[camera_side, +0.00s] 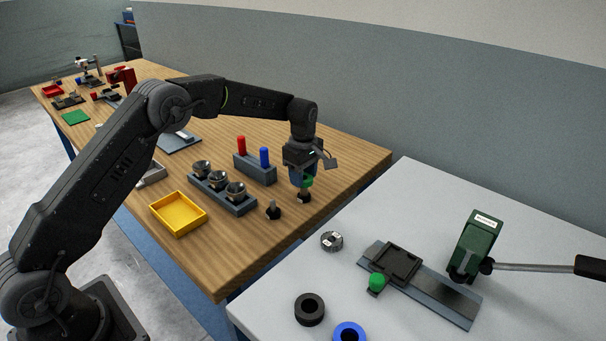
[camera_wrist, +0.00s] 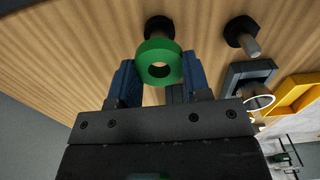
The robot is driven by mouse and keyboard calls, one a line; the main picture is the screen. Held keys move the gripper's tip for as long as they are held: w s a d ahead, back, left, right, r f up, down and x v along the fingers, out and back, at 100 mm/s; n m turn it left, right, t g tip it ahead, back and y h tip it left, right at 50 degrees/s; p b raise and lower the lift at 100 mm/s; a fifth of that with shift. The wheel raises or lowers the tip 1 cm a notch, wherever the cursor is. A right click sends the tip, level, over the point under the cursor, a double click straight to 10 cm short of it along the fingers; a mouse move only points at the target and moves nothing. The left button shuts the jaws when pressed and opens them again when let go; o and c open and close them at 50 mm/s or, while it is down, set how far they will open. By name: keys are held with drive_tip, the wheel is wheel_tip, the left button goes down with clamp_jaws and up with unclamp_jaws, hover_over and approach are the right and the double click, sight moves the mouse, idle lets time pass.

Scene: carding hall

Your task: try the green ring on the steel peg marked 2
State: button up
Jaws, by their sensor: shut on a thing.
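My gripper (camera_side: 302,178) is shut on the green ring (camera_wrist: 173,70), with one blue finger on each side of it in the wrist view. In the side view the green ring (camera_side: 308,182) shows at the fingertips, just above a steel peg on a black base (camera_side: 304,197). In the wrist view that peg's black base (camera_wrist: 157,25) is partly hidden behind the ring. I cannot tell whether the peg tip is inside the hole. A second steel peg (camera_side: 273,207) stands to the left, apart from the ring; it also shows in the wrist view (camera_wrist: 252,46). No number is readable on either peg.
A grey block with red and blue pins (camera_side: 255,170) stands behind and left of my gripper. A holder with several metal cups (camera_side: 222,193) and a yellow tray (camera_side: 178,214) lie further left. The wooden table's right edge (camera_side: 350,200) is near; a grey table (camera_side: 270,310) lies beyond.

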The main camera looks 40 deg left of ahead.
drive_tip(key=shift+f, duration=0.5)
idle(1.3)
drive_tip(key=shift+r, duration=0.2)
drive_tip(key=shift+r, duration=1.8)
